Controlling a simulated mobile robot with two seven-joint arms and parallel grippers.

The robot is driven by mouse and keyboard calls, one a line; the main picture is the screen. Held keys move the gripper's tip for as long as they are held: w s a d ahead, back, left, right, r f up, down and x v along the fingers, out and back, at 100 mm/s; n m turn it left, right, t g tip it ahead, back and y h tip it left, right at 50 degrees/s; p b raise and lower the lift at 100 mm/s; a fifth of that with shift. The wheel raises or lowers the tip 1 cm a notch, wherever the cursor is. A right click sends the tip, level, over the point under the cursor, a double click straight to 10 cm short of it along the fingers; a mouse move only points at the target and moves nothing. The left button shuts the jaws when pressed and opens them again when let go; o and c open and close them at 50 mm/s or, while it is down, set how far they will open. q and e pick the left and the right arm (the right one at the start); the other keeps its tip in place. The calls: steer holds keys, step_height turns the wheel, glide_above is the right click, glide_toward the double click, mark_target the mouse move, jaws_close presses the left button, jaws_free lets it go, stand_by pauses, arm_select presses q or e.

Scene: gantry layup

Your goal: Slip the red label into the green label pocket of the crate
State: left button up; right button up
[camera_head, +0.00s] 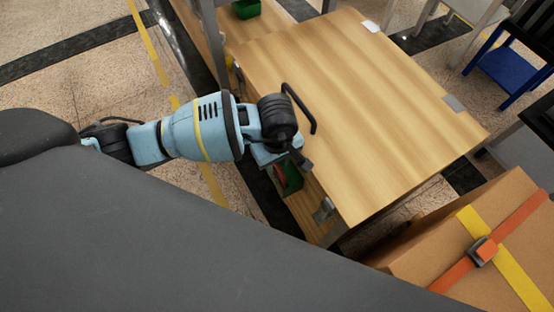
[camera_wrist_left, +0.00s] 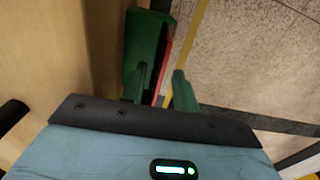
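My left gripper (camera_wrist_left: 160,90) points down at a green crate (camera_wrist_left: 147,38) beside the wooden bench. In the left wrist view its two green fingers stand apart, with a clear gap on the right side. The red label (camera_wrist_left: 165,50) shows as a thin red strip along the crate's right face, its lower end between the fingers. In the head view the crate (camera_head: 292,178) is partly hidden under my left wrist, with some red inside its outline. The label pocket is not distinct, so I cannot tell whether the label is in it. My right gripper is out of view.
Another green crate (camera_head: 246,9) is at the top. A strapped cardboard box (camera_head: 430,265) stands at lower right. A blue stool (camera_head: 508,70) is at upper right.

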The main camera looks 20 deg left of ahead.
arm_select(q)
steer(key=shift+r+p, duration=0.55)
steer(key=shift+r, duration=3.35)
